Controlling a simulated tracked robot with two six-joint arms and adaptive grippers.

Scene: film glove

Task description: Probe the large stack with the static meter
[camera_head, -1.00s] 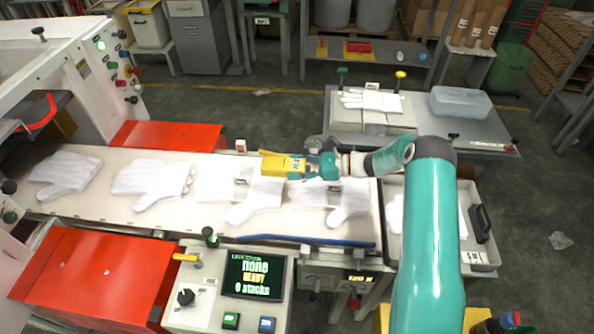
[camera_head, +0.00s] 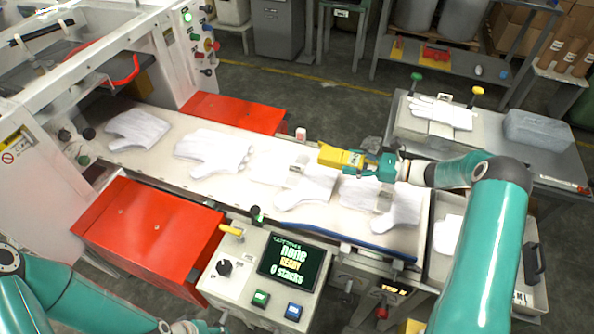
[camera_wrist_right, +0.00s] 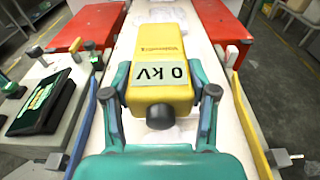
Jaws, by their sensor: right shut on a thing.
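The yellow static meter (camera_head: 340,157) is in my right gripper (camera_head: 366,163), held above the far side of the white belt near its right end. In the right wrist view the meter (camera_wrist_right: 160,45) reads "0 kV", and the fingers of my right gripper (camera_wrist_right: 160,82) are shut on its sides. White glove stacks lie along the belt: one at the far left (camera_head: 138,128), one beside it (camera_head: 212,150), one near the meter (camera_head: 310,187) and one at the right end (camera_head: 400,208). I cannot tell which is the large one. My left gripper (camera_head: 190,327) is cut off at the bottom edge.
A control box (camera_head: 262,275) with a screen reading "none READY 0 stacks" stands in front of the belt. Red covers (camera_head: 145,240) flank the belt. A grey side table (camera_head: 480,150) holds a glove on a stand and a clear box. A tray (camera_head: 500,262) sits right of the belt.

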